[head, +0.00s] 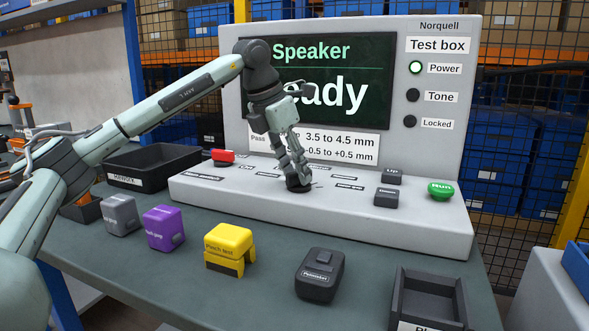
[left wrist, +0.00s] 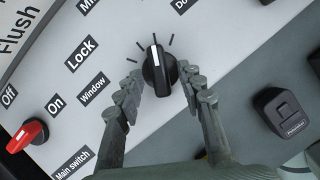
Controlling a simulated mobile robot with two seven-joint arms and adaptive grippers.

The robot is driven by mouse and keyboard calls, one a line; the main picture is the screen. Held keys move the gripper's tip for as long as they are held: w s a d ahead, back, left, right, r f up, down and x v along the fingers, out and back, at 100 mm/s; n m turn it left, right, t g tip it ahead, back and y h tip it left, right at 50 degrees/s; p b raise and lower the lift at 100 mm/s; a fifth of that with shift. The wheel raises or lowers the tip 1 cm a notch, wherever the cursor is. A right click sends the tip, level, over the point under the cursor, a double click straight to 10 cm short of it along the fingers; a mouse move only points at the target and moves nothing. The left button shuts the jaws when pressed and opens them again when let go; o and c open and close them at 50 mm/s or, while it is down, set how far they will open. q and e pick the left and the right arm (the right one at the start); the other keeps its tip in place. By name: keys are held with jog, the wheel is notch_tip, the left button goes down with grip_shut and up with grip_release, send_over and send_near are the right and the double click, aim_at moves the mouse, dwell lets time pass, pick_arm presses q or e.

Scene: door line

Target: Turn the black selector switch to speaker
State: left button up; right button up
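The black selector switch (left wrist: 160,72) is a round knob with a white pointer line, on the light panel of the test box (head: 225,189). In the left wrist view its pointer aims up at a middle tick mark. My left gripper (head: 297,177) is down at the switch. Its two fingers (left wrist: 161,80) stand on either side of the knob, with what look like narrow gaps, so they seem not clamped on it. In the head view the fingers partly hide the switch (head: 298,187). The screen (head: 330,110) reads "Speaker" and, partly hidden, "…eady". My right gripper is not in view.
A red switch (left wrist: 27,134) marked On and Off sits on the panel. A green button (head: 440,190) and dark buttons (head: 386,197) lie to the right. Grey, purple (head: 164,228) and yellow (head: 230,248) blocks, a dark device (head: 319,276) and trays (head: 430,298) stand in front.

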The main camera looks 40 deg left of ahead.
pick_arm(q)
jog(key=v, duration=1.1)
jog(key=shift+s+r, duration=0.2)
jog(key=shift+r, duration=0.15)
jog(key=shift+a+f, duration=0.1)
